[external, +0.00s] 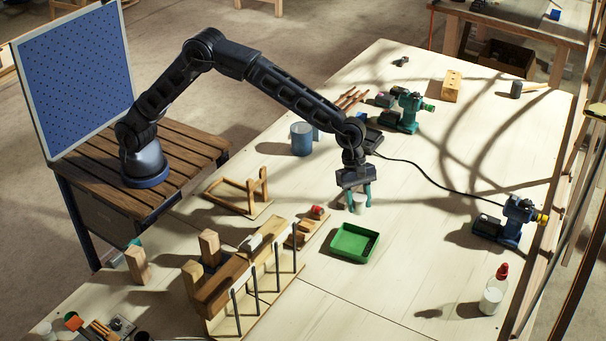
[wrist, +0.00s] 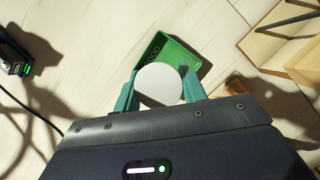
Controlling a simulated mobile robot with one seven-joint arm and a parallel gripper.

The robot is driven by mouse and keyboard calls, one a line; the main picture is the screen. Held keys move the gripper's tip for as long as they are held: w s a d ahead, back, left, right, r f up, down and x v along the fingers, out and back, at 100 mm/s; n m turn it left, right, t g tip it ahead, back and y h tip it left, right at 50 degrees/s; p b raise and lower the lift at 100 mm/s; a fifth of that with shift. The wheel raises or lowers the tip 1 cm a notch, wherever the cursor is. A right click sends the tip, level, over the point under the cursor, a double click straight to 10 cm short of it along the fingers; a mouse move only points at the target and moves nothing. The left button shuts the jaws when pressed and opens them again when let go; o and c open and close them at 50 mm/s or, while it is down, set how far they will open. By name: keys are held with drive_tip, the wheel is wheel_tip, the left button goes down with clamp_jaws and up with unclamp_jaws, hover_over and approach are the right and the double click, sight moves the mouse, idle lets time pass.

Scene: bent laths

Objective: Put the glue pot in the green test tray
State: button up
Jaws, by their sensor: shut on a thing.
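My gripper (external: 359,202) is shut on a white round pot, taken as the glue pot (external: 359,204), with one teal finger on each side. In the wrist view the pot's pale round top (wrist: 160,84) sits between the fingers. It is upright or nearly so. The green test tray (external: 335,246) lies on the bench just in front of the gripper. It also shows in the wrist view (wrist: 183,50), partly hidden behind the pot. Some small dark items or marks are inside it. I cannot tell whether the pot's base touches the bench.
A wooden rack with upright rods (external: 240,270) stands left of the tray. A blue can (external: 301,138) and green tool (external: 408,112) stand behind. A blue tool (external: 515,220), black cable and red-capped bottle (external: 499,278) are on the right. The bench right of the tray is clear.

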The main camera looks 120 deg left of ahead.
wheel_tip(320, 180, down, 14)
drive_tip(key=shift+f, duration=0.15)
idle(0.4)
drive_tip(key=shift+f, duration=0.1)
drive_tip(key=o, duration=1)
drive_tip(key=shift+c, duration=0.2)
